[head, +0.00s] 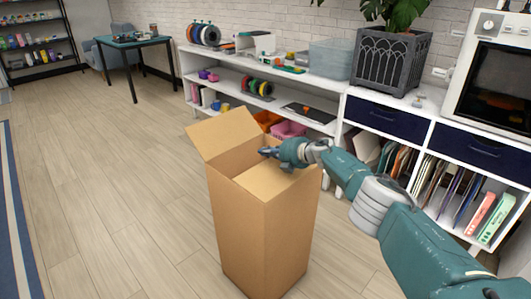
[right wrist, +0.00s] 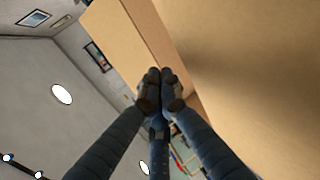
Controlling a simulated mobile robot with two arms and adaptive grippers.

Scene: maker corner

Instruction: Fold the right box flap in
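A tall brown cardboard box (head: 262,235) stands on the floor in the middle of the head view. Its left flap (head: 223,133) stands up and leans outward. The right flap (head: 277,180) reaches inward over part of the opening, on the near right side. My right gripper (head: 266,152) is above the opening, its fingers pointing left, beyond this flap. In the right wrist view its fingertips (right wrist: 160,78) are together with nothing seen between them. Cardboard fills the right of that view (right wrist: 250,60), and another panel (right wrist: 130,35) is close by the fingertips. Whether they touch cardboard, I cannot tell. My left gripper is out of view.
A white shelf (head: 330,86) with spools, bins and folders runs behind the box and to the right. A pink bin (head: 289,130) sits low on it near the box. The wooden floor (head: 130,215) left of the box is clear. A green table (head: 134,43) stands farther back.

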